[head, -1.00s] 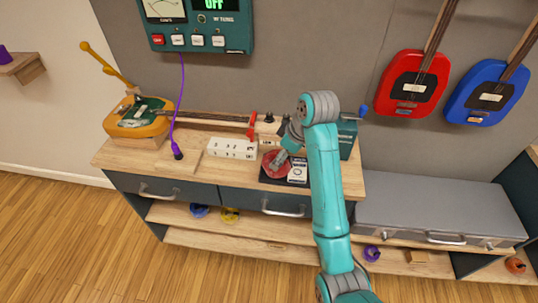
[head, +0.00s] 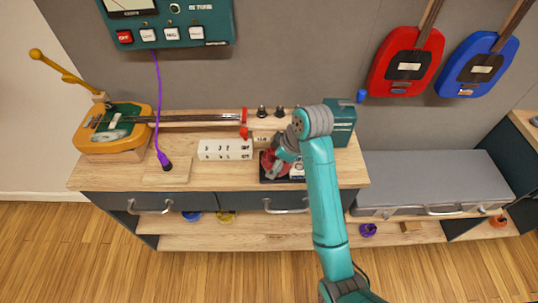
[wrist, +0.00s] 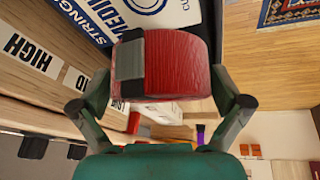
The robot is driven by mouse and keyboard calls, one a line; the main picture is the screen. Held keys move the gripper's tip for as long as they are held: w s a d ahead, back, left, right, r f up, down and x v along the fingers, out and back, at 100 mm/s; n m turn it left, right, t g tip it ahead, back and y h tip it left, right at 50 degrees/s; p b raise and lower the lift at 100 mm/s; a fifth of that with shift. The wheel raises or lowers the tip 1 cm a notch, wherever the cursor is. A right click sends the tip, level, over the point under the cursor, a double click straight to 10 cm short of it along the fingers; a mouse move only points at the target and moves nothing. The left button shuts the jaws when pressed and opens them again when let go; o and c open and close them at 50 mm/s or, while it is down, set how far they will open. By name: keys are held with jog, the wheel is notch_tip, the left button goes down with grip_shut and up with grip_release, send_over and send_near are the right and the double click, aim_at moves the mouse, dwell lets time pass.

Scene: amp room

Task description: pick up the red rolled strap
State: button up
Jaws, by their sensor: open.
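The red rolled strap (wrist: 185,66) fills the upper middle of the wrist view, a red roll with a grey and black band. In the head view the strap (head: 267,163) shows as a small red patch on the workbench, partly hidden by my gripper. My gripper (wrist: 163,82) is open, with one finger on the left side of the roll and one on the right. Whether the fingers touch it is hard to tell. In the head view my gripper (head: 279,158) is down at the strap, over a dark mat or packet.
A white switch box (head: 225,150) stands just left of the strap. A teal box (head: 340,122) stands behind my arm. A yellow-and-green instrument (head: 115,127) and a purple cable (head: 157,110) are at left. Red (head: 405,66) and blue (head: 484,68) guitars hang on the wall.

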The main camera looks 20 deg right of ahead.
jog(key=c, duration=1.2)
